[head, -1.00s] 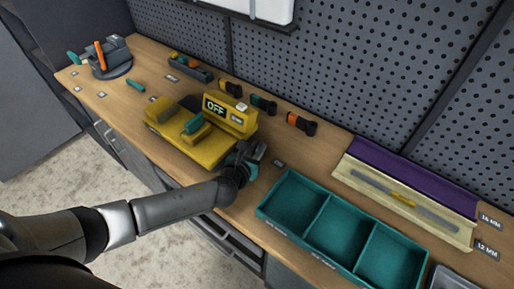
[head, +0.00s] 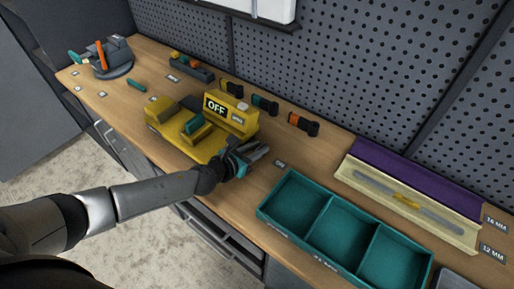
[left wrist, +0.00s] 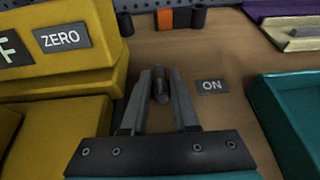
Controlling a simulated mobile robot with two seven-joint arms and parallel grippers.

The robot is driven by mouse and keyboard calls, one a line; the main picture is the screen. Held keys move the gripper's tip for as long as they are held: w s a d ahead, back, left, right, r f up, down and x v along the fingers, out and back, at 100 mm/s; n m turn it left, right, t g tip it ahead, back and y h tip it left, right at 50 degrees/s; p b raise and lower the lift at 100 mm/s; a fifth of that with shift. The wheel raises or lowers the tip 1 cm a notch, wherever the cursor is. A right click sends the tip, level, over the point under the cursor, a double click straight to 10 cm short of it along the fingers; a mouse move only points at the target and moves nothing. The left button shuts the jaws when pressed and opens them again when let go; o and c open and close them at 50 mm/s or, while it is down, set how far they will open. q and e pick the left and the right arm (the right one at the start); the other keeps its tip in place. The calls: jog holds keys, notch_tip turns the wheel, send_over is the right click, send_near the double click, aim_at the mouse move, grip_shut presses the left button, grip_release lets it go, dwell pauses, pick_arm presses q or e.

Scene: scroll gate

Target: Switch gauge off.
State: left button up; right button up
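The yellow gauge (head: 178,138) sits on the bench; its raised display reads OFF (head: 215,107), with a ZERO label beside it. In the left wrist view the gauge (left wrist: 60,85) fills the left side. My left gripper (head: 262,149) is just right of the gauge, low over the bench. Its fingers (left wrist: 160,78) are apart, with a small dark upright piece (left wrist: 159,88) showing between their tips; I cannot tell whether they touch it. An ON label (left wrist: 211,86) lies on the bench to the right. My right gripper is not in view.
A teal three-compartment tray (head: 320,222) stands close on the right. Several dark cylinders with coloured bands (head: 265,104) lie behind the gauge. A purple and cream holder (head: 405,190) is farther right. A perforated wall (head: 380,70) bounds the back.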

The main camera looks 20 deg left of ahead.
pick_arm(q)
jog(key=o, duration=0.3)
jog(key=shift+s+a+r, duration=0.15)
jog(key=shift+s+a, duration=0.05)
jog(key=shift+s, duration=0.2)
jog(key=v, duration=1.2)
jog(key=shift+s+p, duration=0.2)
jog(key=shift+p, duration=0.15)
jog(key=shift+v, duration=0.95)
jog(key=shift+r, duration=0.15)
